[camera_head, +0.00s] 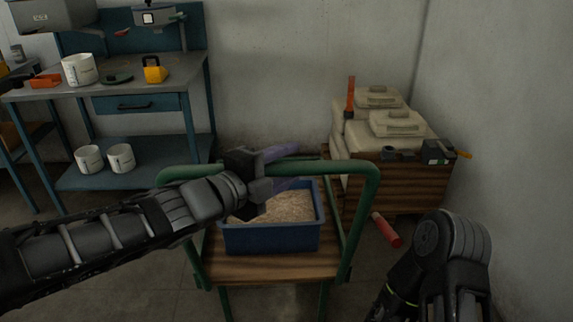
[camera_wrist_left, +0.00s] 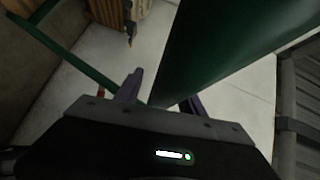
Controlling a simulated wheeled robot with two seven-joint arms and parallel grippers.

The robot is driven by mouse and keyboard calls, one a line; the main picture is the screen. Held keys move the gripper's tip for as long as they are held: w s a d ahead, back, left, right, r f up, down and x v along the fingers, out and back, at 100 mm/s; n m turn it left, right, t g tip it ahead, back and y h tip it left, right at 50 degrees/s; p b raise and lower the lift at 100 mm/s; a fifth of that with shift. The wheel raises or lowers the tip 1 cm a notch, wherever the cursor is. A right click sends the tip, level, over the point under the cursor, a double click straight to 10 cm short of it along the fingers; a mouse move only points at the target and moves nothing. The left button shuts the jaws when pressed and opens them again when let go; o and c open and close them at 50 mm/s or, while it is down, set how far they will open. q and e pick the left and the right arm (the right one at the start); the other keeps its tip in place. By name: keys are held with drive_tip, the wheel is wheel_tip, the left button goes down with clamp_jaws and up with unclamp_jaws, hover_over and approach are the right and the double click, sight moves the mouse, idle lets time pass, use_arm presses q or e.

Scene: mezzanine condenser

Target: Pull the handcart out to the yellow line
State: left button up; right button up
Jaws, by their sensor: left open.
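The handcart has a green tubular handle (camera_head: 345,168), a wooden deck (camera_head: 270,268) and a blue bin (camera_head: 272,238) of pale grainy material on it. My left gripper (camera_head: 283,168) is at the top bar of the handle, its purple fingers apart. In the left wrist view the green handle tube (camera_wrist_left: 225,45) runs up from between the two open fingers (camera_wrist_left: 162,95); I cannot tell whether they touch it. Of my right arm only links show at the lower right; its gripper is out of frame. No yellow line shows.
A blue workbench (camera_head: 150,92) with white pots and tools stands at the back left. A wooden crate (camera_head: 400,188) with beige canisters (camera_head: 398,122) stands close behind the cart's right side. A red cylinder (camera_head: 386,230) lies on the floor there. A wall closes the right side.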

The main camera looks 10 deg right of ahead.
sight(268, 174)
use_arm(q)
drive_tip(key=shift+r, duration=0.1)
drive_tip(key=shift+s+a+r, duration=0.1)
drive_tip(key=shift+s+a, duration=0.1)
drive_tip(key=shift+a, duration=0.15)
drive_tip(key=p+v, duration=0.2)
drive_tip(key=v, duration=0.4)
drive_tip(key=shift+s+p, duration=0.1)
drive_tip(key=shift+p, duration=0.2)
drive_tip(key=shift+s+a, duration=0.25)
drive_tip(key=shift+a, duration=0.05)
